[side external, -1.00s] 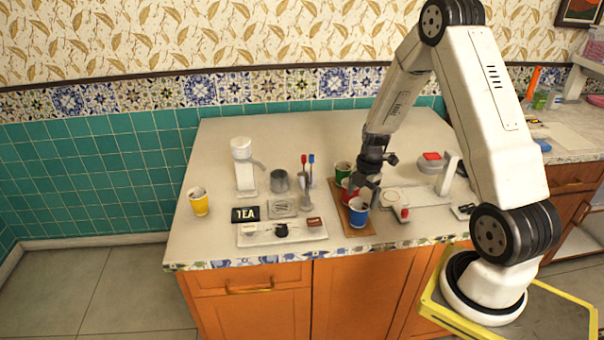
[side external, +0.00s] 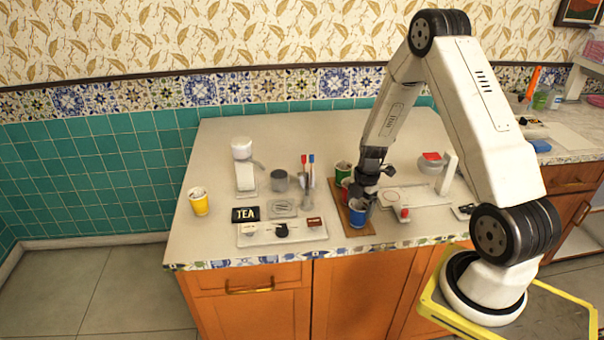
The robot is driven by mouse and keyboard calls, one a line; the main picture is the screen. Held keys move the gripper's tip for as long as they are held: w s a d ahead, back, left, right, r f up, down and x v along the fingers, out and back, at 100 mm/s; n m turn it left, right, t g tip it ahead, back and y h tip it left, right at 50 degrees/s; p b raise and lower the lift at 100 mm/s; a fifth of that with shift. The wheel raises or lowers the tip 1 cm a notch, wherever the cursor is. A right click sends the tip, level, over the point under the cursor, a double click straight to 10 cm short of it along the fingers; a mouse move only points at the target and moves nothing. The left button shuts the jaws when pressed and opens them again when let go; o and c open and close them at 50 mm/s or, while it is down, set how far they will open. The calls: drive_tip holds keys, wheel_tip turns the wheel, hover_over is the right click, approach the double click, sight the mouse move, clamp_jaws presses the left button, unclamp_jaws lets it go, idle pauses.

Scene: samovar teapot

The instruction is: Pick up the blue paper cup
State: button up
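The blue paper cup (side external: 357,216) stands upright at the front end of a brown wooden board (side external: 343,228) on the counter. My gripper (side external: 362,199) points down at the blue cup, its fingers at the cup's rim and overlapping it in this view. The fingers are small and dark here, so I cannot tell whether they are apart or closed on the cup. A green cup (side external: 343,169) stands at the back of the board. A red cup (side external: 346,185) stands between them, partly hidden by my gripper.
A yellow cup (side external: 198,201) stands at the left of the counter. A white dispenser (side external: 243,165), a grey metal pot (side external: 279,180), a holder with red and blue taps (side external: 308,175) and a TEA sign (side external: 245,214) stand left of the board. A white device (side external: 437,178) is on the right.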

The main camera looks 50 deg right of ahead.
drive_tip(key=c, duration=0.3)
drive_tip(key=shift+r, duration=0.2)
drive_tip(key=shift+r, duration=0.95)
drive_tip(key=s+a+r, duration=0.6)
drive_tip(key=s+r, duration=0.4)
drive_tip(key=s, duration=0.2)
drive_tip(key=shift+s+r, duration=0.25)
drive_tip(key=shift+r, duration=0.1)
drive_tip(key=shift+a, duration=0.1)
